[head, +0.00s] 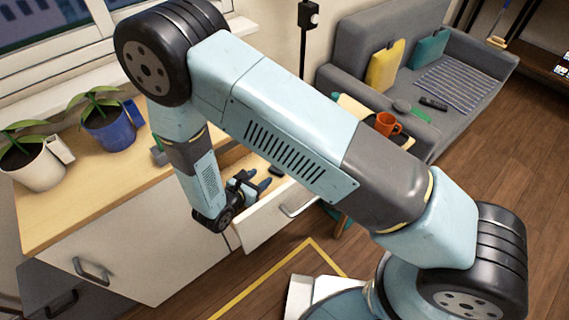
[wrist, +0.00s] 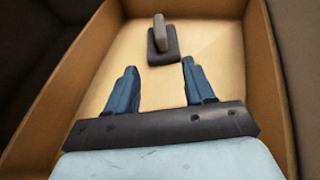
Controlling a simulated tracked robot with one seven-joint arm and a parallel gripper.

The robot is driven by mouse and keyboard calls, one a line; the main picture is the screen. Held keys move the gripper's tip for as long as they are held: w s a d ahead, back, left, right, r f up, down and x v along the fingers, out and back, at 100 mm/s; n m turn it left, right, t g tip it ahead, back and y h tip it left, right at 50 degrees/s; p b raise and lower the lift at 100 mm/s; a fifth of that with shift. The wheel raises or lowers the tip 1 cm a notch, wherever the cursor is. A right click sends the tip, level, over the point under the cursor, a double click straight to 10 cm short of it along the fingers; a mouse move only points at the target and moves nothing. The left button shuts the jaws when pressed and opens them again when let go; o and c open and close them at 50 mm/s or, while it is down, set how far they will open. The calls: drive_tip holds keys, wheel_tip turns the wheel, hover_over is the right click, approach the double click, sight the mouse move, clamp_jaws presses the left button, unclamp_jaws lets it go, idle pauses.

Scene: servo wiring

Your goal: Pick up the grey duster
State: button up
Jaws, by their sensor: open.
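The grey duster (wrist: 162,45), a dark flat block with a paler upright handle, lies on the floor of the open drawer (wrist: 268,75) in the wrist view. It also shows as a small dark shape in the head view (head: 277,171). My gripper (wrist: 159,68) is open and empty, its two blue fingers spread apart. The duster is just beyond the fingertips, roughly in line with the gap, and apart from them. In the head view my gripper (head: 262,182) is at the open drawer, with my arm coming down from above.
The drawer walls stand close around my gripper. On the wooden counter (head: 60,205) are a white pot (head: 38,170), a blue pot (head: 112,130) and a small grey object (head: 158,153) beside my arm. An orange mug (head: 386,123) stands on a small table near the sofa.

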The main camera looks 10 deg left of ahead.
sight(276, 170)
drive_tip(key=x, duration=1.1)
drive_tip(key=shift+s+d, duration=0.1)
drive_tip(key=shift+c, duration=0.4)
clamp_jaws()
